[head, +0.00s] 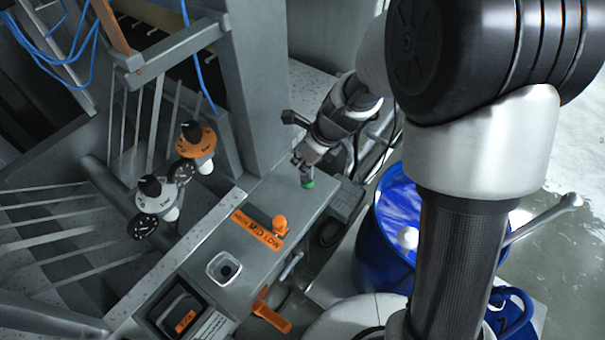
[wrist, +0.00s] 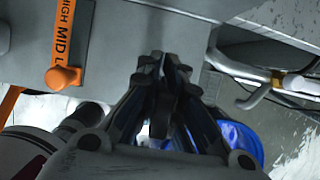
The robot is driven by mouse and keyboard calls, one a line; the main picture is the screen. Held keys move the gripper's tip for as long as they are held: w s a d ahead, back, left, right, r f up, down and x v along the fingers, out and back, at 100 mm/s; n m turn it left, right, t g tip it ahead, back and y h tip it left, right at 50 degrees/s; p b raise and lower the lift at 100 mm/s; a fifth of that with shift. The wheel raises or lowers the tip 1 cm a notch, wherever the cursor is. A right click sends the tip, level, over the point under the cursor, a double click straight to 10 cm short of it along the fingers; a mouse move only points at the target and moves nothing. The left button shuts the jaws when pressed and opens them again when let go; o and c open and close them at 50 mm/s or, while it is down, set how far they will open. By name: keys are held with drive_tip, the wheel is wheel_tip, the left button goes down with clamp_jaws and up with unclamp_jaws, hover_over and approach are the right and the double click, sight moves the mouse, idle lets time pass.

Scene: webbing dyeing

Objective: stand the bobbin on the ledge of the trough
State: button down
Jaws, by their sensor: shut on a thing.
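My gripper (head: 306,158) is shut on the bobbin (head: 307,182), a small thing with a green lower end, just over the far right part of the grey ledge (head: 265,195). The bobbin looks roughly upright; I cannot tell whether its green end touches the ledge. In the wrist view my gripper (wrist: 162,75) has its dark fingers close together over the grey ledge (wrist: 115,70), and they mostly hide what they hold.
An orange HIGH/MID/LOW label (head: 258,232) and orange knob (head: 280,225) sit on the ledge nearer the camera, beside a square fitting (head: 224,268). A blue drum (head: 395,225) stands right. Black-topped knobs (head: 195,140) and rods are left.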

drive_tip(key=shift+f+b, duration=0.9)
drive_tip(key=shift+f, duration=1.1)
drive_tip(key=shift+f, duration=0.15)
drive_tip(key=c, duration=1.8)
unclamp_jaws()
drive_tip(key=shift+o, duration=0.2)
drive_tip(key=s+d+r+n+p, duration=0.2)
drive_tip(key=s+r+n, duration=0.15)
drive_tip(key=r, duration=0.55)
drive_tip(key=s+d+r+n+p, duration=0.2)
drive_tip(key=s+d+r+n, duration=0.15)
drive_tip(key=r, duration=0.55)
drive_tip(key=s+d+r+n+t+h, duration=0.1)
drive_tip(key=s+d+r+n, duration=0.2)
drive_tip(key=s+n, duration=0.5)
drive_tip(key=s+d+r+n+h, duration=0.2)
drive_tip(key=s+d+r+n, duration=0.2)
drive_tip(key=s+n, duration=0.5)
drive_tip(key=shift+s+r+n+t, duration=0.3)
drive_tip(key=shift+n+t, duration=0.1)
drive_tip(key=shift+n, duration=0.4)
